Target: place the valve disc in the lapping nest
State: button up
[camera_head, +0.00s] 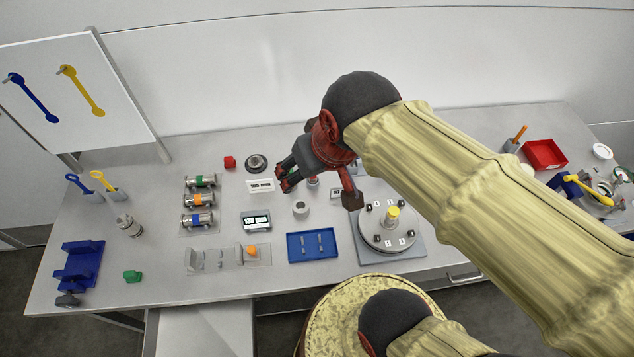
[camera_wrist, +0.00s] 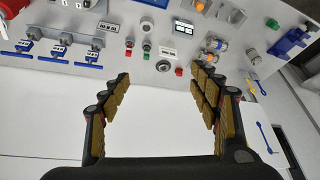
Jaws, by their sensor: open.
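My gripper (camera_head: 284,179) is open above the middle of the bench, and in the wrist view (camera_wrist: 160,82) nothing is between its padded fingers. A dark round disc-like piece with a raised centre (camera_head: 257,163) lies at the back of the bench, left of my gripper. A short grey cylinder with a dark centre (camera_head: 300,208) stands in front of my gripper. I cannot tell which piece is the valve disc or which is the lapping nest. A round plate with numbered marks and a yellow-topped post (camera_head: 377,232) sits on a grey base to the right.
A blue tray with small parts (camera_head: 290,254) lies near the front edge. Banded metal cylinders (camera_head: 200,200) and a display box (camera_head: 256,221) stand to the left, a red bin (camera_head: 543,155) to the far right. My arm hides part of the right side.

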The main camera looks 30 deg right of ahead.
jog(key=s, duration=0.1)
jog(key=s+f, duration=0.1)
jog(key=s, duration=0.1)
jog(key=shift+f+n, duration=0.1)
jog(key=shift+n, duration=0.3)
jog(key=shift+f, duration=0.15)
notch_tip(320, 180, down, 14)
jog(key=b, duration=1.4)
jog(key=shift+c, duration=1.1)
